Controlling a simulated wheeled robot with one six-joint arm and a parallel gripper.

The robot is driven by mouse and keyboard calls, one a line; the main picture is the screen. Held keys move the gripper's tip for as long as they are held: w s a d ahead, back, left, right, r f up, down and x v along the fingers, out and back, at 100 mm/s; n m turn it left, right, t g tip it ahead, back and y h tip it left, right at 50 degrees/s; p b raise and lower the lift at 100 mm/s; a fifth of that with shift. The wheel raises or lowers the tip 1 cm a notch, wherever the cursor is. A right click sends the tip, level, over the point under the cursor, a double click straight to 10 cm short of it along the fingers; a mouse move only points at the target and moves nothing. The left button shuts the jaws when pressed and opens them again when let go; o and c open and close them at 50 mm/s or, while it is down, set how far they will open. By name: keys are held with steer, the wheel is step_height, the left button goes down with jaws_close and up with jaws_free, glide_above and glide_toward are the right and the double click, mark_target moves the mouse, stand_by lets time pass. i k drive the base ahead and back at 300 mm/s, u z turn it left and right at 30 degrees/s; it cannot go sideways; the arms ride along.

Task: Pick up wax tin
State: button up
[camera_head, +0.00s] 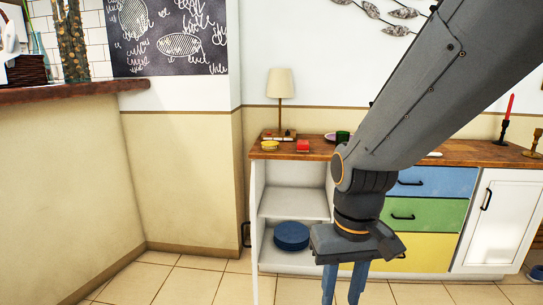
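No object is plainly a wax tin. Small items stand on the left end of the wooden cabinet top: a yellow item (270,145), a red item (303,147) and a dark green round item (343,136). I cannot tell whether one of them is the wax tin. My gripper (343,290) points down in front of the cabinet, below its top. Its two blue fingers are apart, with floor showing between them and nothing held. My arm hides part of the cabinet top and drawers.
The cabinet (475,151) has open shelves on the left, with a blue round object (291,236) low down. A lamp (280,84) stands at the back; a red candle (509,107) stands far right. A counter (75,90) juts in at left. Tiled floor (180,285) is clear.

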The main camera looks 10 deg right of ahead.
mark_target(269, 146)
steer(key=z, duration=1.1)
steer(key=i, duration=1.75)
steer(key=u, duration=1.3)
steer(key=i, duration=0.55)
steer(key=u, duration=0.5)
